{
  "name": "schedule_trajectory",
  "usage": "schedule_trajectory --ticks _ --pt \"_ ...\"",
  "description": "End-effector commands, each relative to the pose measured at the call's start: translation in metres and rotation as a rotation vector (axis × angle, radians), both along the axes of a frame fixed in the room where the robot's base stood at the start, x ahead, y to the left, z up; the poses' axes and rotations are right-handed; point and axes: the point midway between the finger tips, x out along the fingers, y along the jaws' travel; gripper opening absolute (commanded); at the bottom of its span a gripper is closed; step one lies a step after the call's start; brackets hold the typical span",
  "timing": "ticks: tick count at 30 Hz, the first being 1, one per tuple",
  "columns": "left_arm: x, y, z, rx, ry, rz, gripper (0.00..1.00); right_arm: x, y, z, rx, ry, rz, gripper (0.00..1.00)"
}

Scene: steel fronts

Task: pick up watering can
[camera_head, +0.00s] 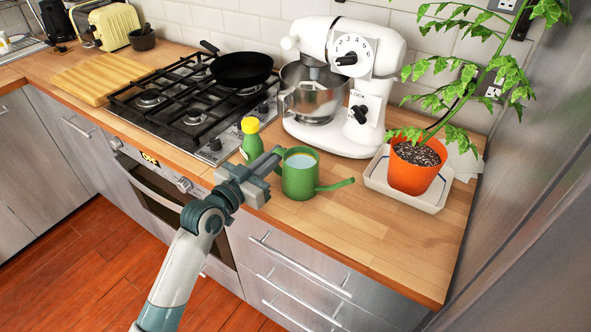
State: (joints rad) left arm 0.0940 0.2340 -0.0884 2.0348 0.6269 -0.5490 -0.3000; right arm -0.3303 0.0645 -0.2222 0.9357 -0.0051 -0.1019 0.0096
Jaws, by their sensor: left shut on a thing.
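The green watering can (300,180) stands on the wooden counter, upright, with its spout pointing right. Its open top shows a pale inside. My left gripper (272,168) reaches in from the left and is shut on the can's left side, where the handle is mostly hidden by the jaws. The can appears to rest on the counter; a gap beneath it cannot be made out. My right gripper is not in view.
A green bottle with a yellow cap (251,140) stands just behind my left gripper. A white stand mixer (345,85) is behind the can. An orange plant pot (416,167) sits in a white tray (377,182) at right. The front right counter (400,240) is clear.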

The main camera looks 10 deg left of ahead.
Motion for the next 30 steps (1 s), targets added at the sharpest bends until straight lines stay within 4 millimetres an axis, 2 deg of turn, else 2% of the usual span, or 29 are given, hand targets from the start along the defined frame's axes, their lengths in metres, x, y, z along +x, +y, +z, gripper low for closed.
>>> schedule_trajectory --ticks 17,30 --pt "0.000 0.000 0.008 -0.002 -0.004 -0.001 0.00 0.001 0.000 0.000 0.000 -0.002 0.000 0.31" --pt "0.001 0.000 0.031 -0.001 -0.006 -0.001 0.00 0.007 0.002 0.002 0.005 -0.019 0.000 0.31"
